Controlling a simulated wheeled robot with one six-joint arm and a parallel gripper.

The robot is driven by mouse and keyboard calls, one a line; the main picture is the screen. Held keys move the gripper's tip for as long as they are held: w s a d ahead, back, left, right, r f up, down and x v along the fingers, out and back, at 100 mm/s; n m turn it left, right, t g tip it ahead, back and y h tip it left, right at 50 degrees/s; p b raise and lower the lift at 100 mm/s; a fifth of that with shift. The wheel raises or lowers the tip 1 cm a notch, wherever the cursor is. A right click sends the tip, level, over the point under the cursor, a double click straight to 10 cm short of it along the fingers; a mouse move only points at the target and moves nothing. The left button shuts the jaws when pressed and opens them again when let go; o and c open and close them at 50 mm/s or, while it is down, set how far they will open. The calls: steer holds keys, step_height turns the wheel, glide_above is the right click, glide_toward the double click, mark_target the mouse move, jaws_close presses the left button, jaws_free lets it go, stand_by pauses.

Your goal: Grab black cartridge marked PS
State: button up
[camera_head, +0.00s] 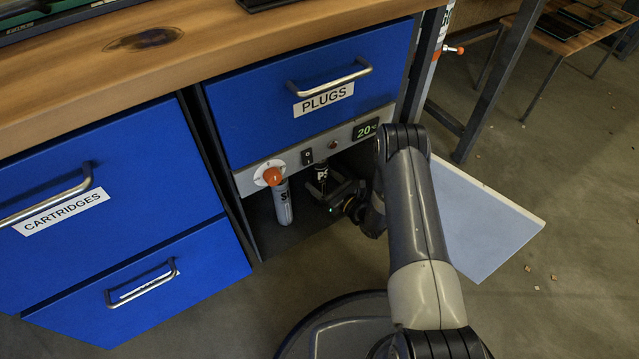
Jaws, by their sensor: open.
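The black cartridge marked PS (322,176) stands in the open compartment under the drawer labelled PLUGS. Only its upper part with white letters shows; its lower part is hidden by my gripper. My gripper (325,200) is inside the compartment mouth, right at the cartridge, with its fingers open. I cannot tell whether the fingers touch the cartridge. A pale grey cartridge (284,206) with a dark letter S stands to the left of it, apart from my gripper.
A control panel (345,140) with an orange knob (273,176) and a display reading 20 sits above the compartment. Its pale door (485,225) hangs open at right, beside my arm. Blue drawers (110,190) are at left. Small debris lies on the floor.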

steer(key=shift+x, duration=0.85)
steer(key=shift+r, duration=0.1)
steer(key=c, duration=1.4)
